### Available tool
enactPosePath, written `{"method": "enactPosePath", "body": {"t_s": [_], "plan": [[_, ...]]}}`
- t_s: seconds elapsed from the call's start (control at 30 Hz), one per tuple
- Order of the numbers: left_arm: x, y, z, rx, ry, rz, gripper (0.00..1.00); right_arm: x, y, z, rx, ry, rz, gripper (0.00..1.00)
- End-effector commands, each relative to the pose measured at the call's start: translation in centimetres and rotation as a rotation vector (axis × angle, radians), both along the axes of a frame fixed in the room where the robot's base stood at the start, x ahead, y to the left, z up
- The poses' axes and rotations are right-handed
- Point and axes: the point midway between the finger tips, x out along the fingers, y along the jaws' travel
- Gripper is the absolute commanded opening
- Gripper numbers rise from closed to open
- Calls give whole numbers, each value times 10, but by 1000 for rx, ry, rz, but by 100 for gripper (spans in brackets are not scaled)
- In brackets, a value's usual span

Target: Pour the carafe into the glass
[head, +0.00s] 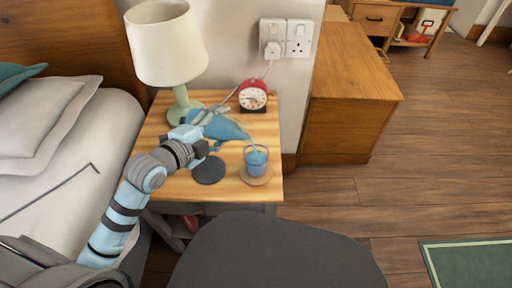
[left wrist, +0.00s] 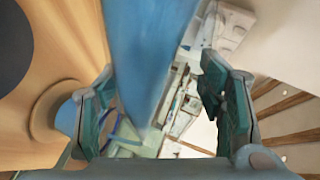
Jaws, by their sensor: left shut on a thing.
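The carafe (head: 226,128) holds blue liquid and is tilted well over, its mouth down and to the right. A thin blue stream runs from its mouth into the glass (head: 256,160). The glass stands upright on a round wooden coaster (head: 256,178) and has blue liquid in it. My left gripper (head: 203,138) is shut on the carafe above the nightstand. In the left wrist view the carafe (left wrist: 150,50) fills the middle, between the two fingers (left wrist: 160,112). My right gripper is not in view.
A dark round mat (head: 208,170) lies bare on the nightstand (head: 225,188), left of the glass. A lamp (head: 168,45) with a green base and a red alarm clock (head: 252,97) stand behind. A bed (head: 60,150) is at left, a wooden cabinet (head: 345,95) at right.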

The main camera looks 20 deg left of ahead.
Motion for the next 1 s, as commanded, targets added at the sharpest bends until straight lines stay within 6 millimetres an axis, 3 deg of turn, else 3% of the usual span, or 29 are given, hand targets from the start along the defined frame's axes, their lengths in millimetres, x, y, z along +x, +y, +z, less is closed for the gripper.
{"method": "enactPosePath", "body": {"t_s": [1.0], "plan": [[-2, 2, 1, 29, -10, 7, 4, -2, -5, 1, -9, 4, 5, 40]]}}
